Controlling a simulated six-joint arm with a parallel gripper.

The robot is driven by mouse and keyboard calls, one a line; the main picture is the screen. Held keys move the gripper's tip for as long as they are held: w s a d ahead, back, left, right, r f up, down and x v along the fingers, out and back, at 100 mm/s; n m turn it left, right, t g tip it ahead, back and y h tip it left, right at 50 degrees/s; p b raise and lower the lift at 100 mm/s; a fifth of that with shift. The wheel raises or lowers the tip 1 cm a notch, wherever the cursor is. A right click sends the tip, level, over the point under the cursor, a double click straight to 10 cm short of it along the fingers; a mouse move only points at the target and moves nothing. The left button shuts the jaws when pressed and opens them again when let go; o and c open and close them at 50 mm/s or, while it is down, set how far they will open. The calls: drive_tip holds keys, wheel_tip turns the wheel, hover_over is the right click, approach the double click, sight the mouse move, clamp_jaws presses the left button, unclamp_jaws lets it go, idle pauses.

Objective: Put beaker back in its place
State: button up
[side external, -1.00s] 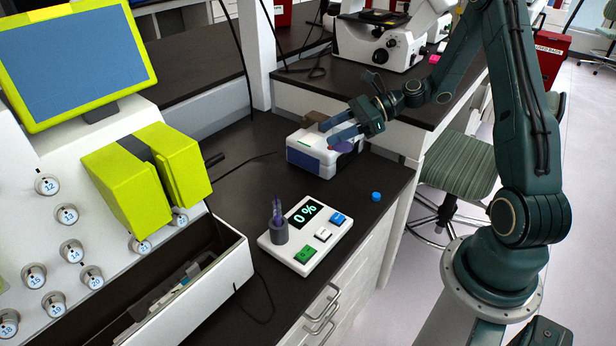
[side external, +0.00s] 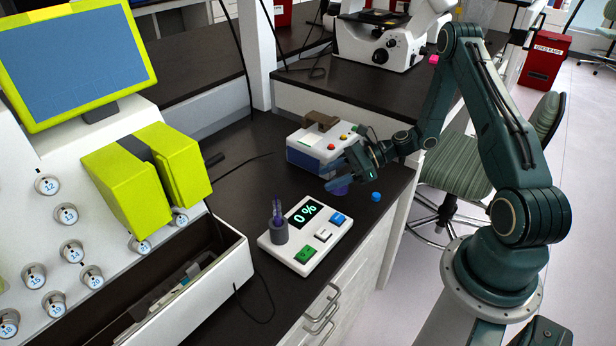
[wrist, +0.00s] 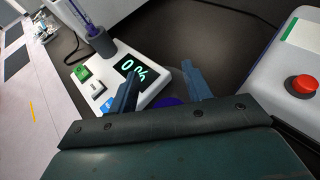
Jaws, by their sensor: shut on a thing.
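My gripper (side external: 342,174) is shut on the beaker, which shows as a purple patch (side external: 338,187) below the fingers. It hangs low over the dark bench, between the white-and-blue box and the display device; whether it touches the bench I cannot tell. In the wrist view my gripper (wrist: 158,86) has its two fingers apart around the beaker, with purple (wrist: 168,103) between them. The beaker's clear walls are hard to make out.
A white device with a 0 % display (side external: 305,212) and a dark holder with a purple tube (side external: 278,228) stands left of my gripper. The white-and-blue box (side external: 312,153) is behind. A small blue cap (side external: 376,196) lies near the bench edge.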

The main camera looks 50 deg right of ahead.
drive_tip(key=shift+f, duration=0.15)
drive_tip(key=shift+f, duration=1.85)
drive_tip(key=shift+f, duration=0.1)
drive_tip(key=o, duration=1.4)
drive_tip(key=shift+s+d+r, duration=0.1)
drive_tip(key=shift+d+r, duration=0.05)
drive_tip(key=shift+r, duration=0.05)
drive_tip(key=shift+v, duration=3.55)
